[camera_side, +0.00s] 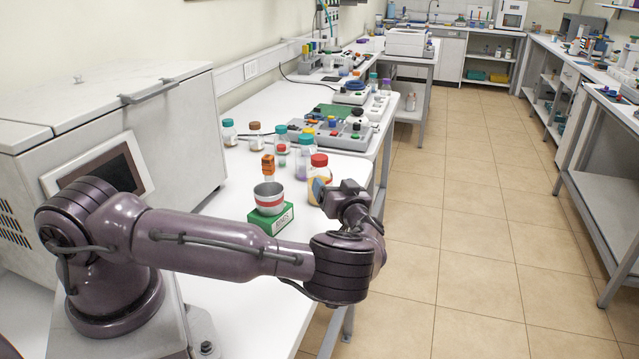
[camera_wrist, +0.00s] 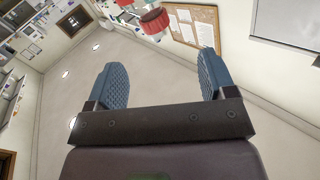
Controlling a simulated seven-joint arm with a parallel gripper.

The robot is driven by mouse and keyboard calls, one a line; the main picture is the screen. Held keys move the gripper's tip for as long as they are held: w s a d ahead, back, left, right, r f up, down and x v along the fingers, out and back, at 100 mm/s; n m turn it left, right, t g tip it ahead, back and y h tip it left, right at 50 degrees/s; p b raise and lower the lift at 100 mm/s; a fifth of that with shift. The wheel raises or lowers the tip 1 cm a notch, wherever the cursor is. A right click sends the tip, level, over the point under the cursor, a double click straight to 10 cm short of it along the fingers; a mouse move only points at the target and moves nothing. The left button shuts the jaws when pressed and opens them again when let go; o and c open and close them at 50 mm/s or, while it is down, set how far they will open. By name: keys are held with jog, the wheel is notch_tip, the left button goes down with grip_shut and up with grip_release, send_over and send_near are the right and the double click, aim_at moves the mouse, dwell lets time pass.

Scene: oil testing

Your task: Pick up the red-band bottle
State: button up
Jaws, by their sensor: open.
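A clear bottle with a red cap and amber contents (camera_side: 319,178) stands at the table's right edge in the side view. A white and grey cup with a red band (camera_side: 268,196) sits on a green box (camera_side: 270,222) left of it. I cannot tell for sure which is the red-band bottle. My gripper (camera_side: 323,190) is beside the red-capped bottle, its fingers overlapping it in the picture. In the wrist view, my gripper (camera_wrist: 160,65) is open, with nothing between the blue fingers. A red cap (camera_wrist: 154,20) shows beyond the fingertips; its bottle is mostly cut off.
An orange-topped bottle (camera_side: 268,164) stands behind the cup. Teal-capped bottles (camera_side: 229,132) and a brown-capped bottle (camera_side: 255,134) stand farther back. A large white machine (camera_side: 178,120) borders the table on the left. The floor (camera_side: 480,230) to the right is open.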

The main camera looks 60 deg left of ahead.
aim_at(323, 165)
jog(key=a, duration=0.2)
jog(key=a+n, duration=0.1)
jog(key=a, duration=0.2)
jog(key=w+a+n, duration=0.1)
jog(key=a, duration=0.1)
jog(key=shift+w+a, duration=0.1)
jog(key=shift+a, duration=0.1)
jog(key=shift+w+a+r, duration=0.1)
jog(key=shift+w+a, duration=0.15)
jog(key=shift+a, duration=0.65)
jog(key=shift+w+a+f, duration=0.1)
jog(key=shift+w+a, duration=0.1)
jog(key=shift+a, duration=0.7)
jog(key=shift+w+a+r, duration=0.1)
jog(key=shift+w+a, duration=0.15)
jog(key=shift+a, duration=0.65)
jog(key=shift+c, duration=0.2)
grip_shut()
